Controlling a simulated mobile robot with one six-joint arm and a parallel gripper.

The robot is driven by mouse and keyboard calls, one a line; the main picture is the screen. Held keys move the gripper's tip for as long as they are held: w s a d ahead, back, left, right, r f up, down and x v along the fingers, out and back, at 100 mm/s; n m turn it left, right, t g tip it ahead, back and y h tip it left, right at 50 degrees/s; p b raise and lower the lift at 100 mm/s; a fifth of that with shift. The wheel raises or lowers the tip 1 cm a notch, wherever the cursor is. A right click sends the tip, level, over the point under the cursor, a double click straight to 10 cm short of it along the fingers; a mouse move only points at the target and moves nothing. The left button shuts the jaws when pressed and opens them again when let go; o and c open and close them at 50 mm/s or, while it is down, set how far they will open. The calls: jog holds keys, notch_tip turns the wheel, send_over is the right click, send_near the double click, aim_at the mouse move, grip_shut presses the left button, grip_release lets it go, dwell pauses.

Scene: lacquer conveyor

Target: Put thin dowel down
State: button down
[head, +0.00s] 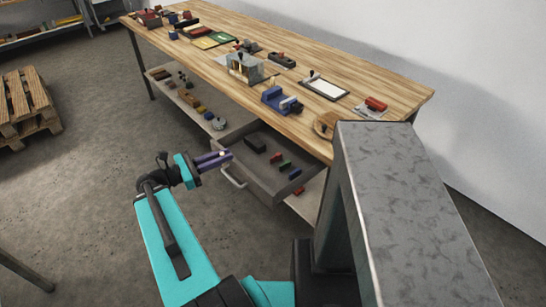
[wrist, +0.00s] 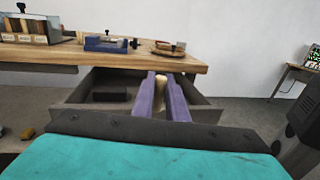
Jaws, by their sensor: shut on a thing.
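My gripper (head: 220,156) has two purple fingers and is at the front edge of the open drawer (head: 235,152), near its handle. It also shows in the wrist view (wrist: 162,78). It is shut on the thin dowel (wrist: 160,84), a pale wooden piece between the fingers. Only a small pale end of it shows at the fingertips in the head view. The dowel's lower part is hidden by the fingers. The drawer is grey and sits under the wooden workbench (head: 300,100).
The drawer holds a black block (head: 255,144) and several small red, green and blue pieces, with bare floor between them. A blue vise (head: 278,99), a white-topped tray (head: 326,87) and a round wooden piece (head: 325,124) stand on the bench. A lower shelf (head: 180,95) holds small items.

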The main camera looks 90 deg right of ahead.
jog(key=shift+d+f+b, duration=0.3)
jog(key=shift+d+b, duration=0.15)
jog(key=shift+b, duration=1.2)
jog(key=d+b, duration=0.1)
jog(key=b, duration=0.7)
jog(key=shift+s+d, duration=0.3)
jog(key=shift+d, duration=0.05)
jog(key=s+d, duration=0.2)
jog(key=d, duration=0.9)
jog(key=shift+s+d+f, duration=0.35)
jog(key=shift+d+f, duration=0.05)
jog(key=shift+s+d+f, duration=0.1)
jog(key=shift+d+f, duration=0.2)
jog(key=shift+f, duration=0.65)
jog(key=shift+s+d+f, duration=0.1)
jog(key=shift+d+f, duration=0.2)
jog(key=shift+f, duration=0.6)
jog(key=shift+f, duration=0.55)
